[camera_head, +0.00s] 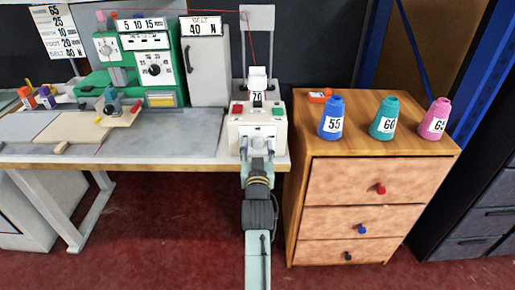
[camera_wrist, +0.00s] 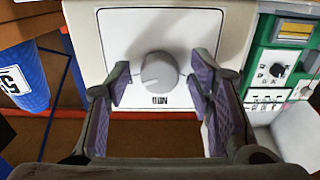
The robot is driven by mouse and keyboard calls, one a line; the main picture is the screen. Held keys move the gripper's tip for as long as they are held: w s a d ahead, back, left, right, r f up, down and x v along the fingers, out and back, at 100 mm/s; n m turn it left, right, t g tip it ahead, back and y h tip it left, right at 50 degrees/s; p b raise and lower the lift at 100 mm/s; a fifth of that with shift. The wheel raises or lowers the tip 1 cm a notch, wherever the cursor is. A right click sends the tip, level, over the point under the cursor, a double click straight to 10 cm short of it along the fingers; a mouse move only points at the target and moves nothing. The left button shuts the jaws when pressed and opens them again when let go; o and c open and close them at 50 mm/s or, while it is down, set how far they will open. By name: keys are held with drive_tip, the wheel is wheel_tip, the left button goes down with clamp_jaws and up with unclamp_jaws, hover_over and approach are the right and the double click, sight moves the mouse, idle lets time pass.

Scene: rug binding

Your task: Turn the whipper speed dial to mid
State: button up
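The whipper speed dial shows in the wrist view as a round grey knob (camera_wrist: 160,74) on a white panel (camera_wrist: 125,25). A small dark label sits just below the knob, too small to read surely. The pointer position is not clear. My gripper (camera_wrist: 161,80) is open, with a purple-padded finger on each side of the knob and gaps between pads and knob. In the head view the whipper is the cream box (camera_head: 240,138) at the table's right end. My gripper (camera_head: 257,147) is at its front face and largely hides the dial.
Red and green buttons lie on top of the whipper, with a numbered display behind. A green machine (camera_head: 153,70) with a dial stands left at the back. A wooden drawer cabinet (camera_head: 300,170) stands close on the right, bearing blue (camera_head: 333,118), teal (camera_head: 384,118) and pink (camera_head: 435,118) cones.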

drive_tip(key=c, duration=1)
drive_tip(key=shift+c, duration=0.2)
drive_tip(key=shift+n, duration=0.3)
drive_tip(key=n, duration=0.6)
drive_tip(key=shift+b, duration=0.4)
drive_tip(key=n, duration=0.7)
drive_tip(key=shift+b, duration=0.4)
drive_tip(key=o, duration=1.2)
